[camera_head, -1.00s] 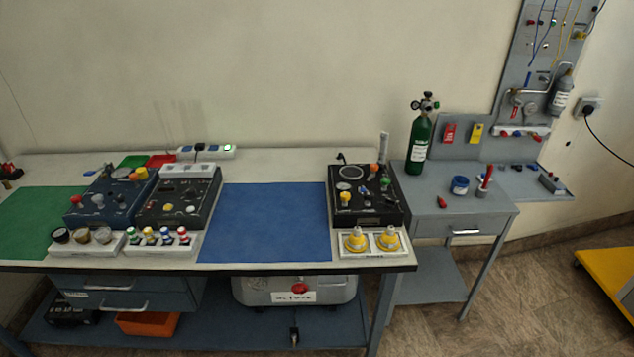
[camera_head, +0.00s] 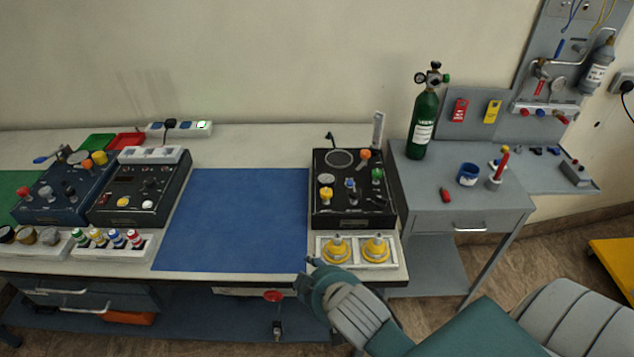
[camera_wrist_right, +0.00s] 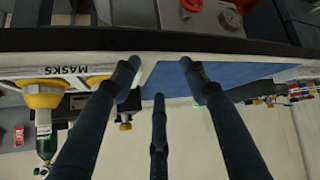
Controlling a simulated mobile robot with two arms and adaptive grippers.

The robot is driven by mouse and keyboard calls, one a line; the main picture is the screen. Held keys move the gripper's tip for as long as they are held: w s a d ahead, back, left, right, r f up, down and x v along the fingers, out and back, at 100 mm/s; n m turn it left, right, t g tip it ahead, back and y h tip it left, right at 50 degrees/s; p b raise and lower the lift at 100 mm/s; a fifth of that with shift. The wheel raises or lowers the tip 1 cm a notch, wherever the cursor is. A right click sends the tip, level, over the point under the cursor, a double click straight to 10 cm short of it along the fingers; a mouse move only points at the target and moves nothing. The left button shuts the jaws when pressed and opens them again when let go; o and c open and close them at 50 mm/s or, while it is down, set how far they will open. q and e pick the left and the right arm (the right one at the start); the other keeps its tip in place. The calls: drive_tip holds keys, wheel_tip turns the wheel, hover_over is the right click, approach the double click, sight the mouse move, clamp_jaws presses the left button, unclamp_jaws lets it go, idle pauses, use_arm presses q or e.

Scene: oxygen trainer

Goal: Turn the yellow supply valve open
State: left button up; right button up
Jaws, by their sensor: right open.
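A black trainer panel (camera_head: 352,214) stands at the right end of the white bench. A yellow knob (camera_head: 326,195) sits on its left side, among orange, green, blue and grey controls. Whether this knob is the supply valve, and how it is turned, I cannot tell. My right gripper (camera_head: 306,273) is at the bench's front edge, below and in front of the panel, apart from the knob. In the right wrist view my right gripper (camera_wrist_right: 160,85) has its fingers spread and empty. My left gripper is out of view.
A tray labelled MASKS (camera_wrist_right: 70,72) with two yellow masks (camera_head: 375,249) lies between my right gripper and the panel. A blue mat (camera_head: 235,218) is clear. A green cylinder (camera_head: 422,122) stands on a grey side table (camera_head: 488,205). Other panels stand left.

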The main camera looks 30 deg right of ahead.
drive_tip(key=w+a+r+n+t+y, duration=0.1)
drive_tip(key=w+a+r+n+t, duration=0.25)
drive_tip(key=w+r+t, duration=0.85)
drive_tip(key=w+a+r+n+g+y, duration=0.1)
drive_tip(key=w+a+r+n+y, duration=0.25)
drive_tip(key=r, duration=0.35)
drive_tip(key=w+a+r+n+y, duration=0.3)
drive_tip(key=w+a+r+y, duration=0.15)
drive_tip(key=r, duration=0.25)
drive_tip(key=s+a+r+n+g+y, duration=0.1)
drive_tip(key=a+r+n+g+y, duration=0.2)
drive_tip(key=a+n+g+y, duration=0.65)
drive_tip(key=n+g+h, duration=0.5)
drive_tip(key=g+h, duration=0.6)
drive_tip(key=h, duration=0.6)
hover_over(326, 192)
wheel_tip(326, 192, down, 12)
wheel_tip(326, 192, down, 9)
drive_tip(key=p, duration=0.3)
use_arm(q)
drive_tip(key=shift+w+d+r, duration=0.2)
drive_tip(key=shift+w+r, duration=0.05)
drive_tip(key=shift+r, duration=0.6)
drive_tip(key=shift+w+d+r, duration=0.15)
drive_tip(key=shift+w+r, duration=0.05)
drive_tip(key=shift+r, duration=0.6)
use_arm(e)
drive_tip(key=shift+f, duration=0.55)
